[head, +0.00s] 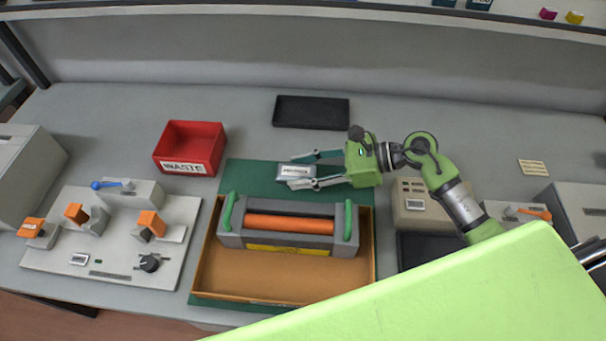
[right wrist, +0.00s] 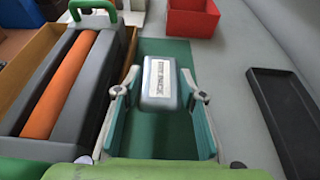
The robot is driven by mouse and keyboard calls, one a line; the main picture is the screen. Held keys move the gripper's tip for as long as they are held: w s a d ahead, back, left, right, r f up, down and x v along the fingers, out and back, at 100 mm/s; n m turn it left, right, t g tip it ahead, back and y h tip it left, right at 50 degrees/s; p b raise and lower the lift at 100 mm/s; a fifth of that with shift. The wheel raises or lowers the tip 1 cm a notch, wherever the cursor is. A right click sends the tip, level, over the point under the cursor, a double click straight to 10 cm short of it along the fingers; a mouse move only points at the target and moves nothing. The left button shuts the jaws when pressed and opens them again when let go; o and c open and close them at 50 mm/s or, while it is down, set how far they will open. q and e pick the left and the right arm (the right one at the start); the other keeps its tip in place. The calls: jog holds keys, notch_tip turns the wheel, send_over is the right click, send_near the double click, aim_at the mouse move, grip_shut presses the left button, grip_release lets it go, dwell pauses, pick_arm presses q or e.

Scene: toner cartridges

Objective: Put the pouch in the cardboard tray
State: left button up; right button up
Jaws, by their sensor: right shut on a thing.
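The silver-grey pouch (head: 296,173) with a white label is at the back edge of the green mat, just behind the cardboard tray. My right gripper (head: 294,171) comes in from the right and is shut on the pouch, one finger on each side. In the right wrist view the pouch (right wrist: 160,84) sits between the fingertips; I cannot tell whether it is clear of the mat. The brown cardboard tray (head: 285,282) holds a grey cartridge (head: 289,226) with an orange roller and green handles in its back part. The tray's front part is bare. My left gripper is not in view.
A red waste bin (head: 183,168) stands at the left behind the tray. A flat black tray (head: 311,112) lies at the back. A beige device (head: 412,206) is right of the cardboard tray. A panel with orange clamps (head: 112,235) is at the left.

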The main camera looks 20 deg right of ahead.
aim_at(303, 176)
jog(key=shift+w+d+f, duration=0.2)
jog(key=shift+w+f, duration=0.45)
jog(key=shift+f, duration=0.05)
notch_tip(303, 176, down, 3)
jog(key=shift+r+p, duration=0.1)
jog(key=shift+p, duration=0.55)
jog(key=shift+f, duration=0.25)
jog(key=shift+f, duration=0.15)
jog(key=o, duration=1)
